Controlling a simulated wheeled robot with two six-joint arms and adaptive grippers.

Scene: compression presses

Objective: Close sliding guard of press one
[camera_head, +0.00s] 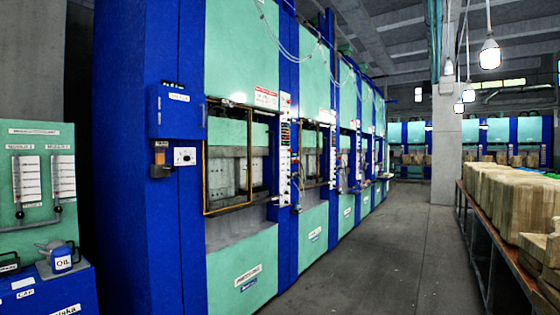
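The nearest press (240,40) is a tall blue and light-green machine left of centre. I take it as press one, but its label is too small to read. Its guard (206,160) is a thin brass-coloured frame in front of the press opening, with a vertical bar (250,155) right of its middle. Grey press parts (225,177) show through the frame. A grey bed (235,232) is exposed below its lower edge. I cannot tell how far the guard is slid. Neither of my grippers is in view.
Similar presses (313,150) recede along the left. A control panel strip (285,150) stands right of the guard. A bench (500,250) with stacked tan blocks (505,195) runs along the right. An oil can (62,258) sits at far left. The grey floor aisle (385,255) is clear.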

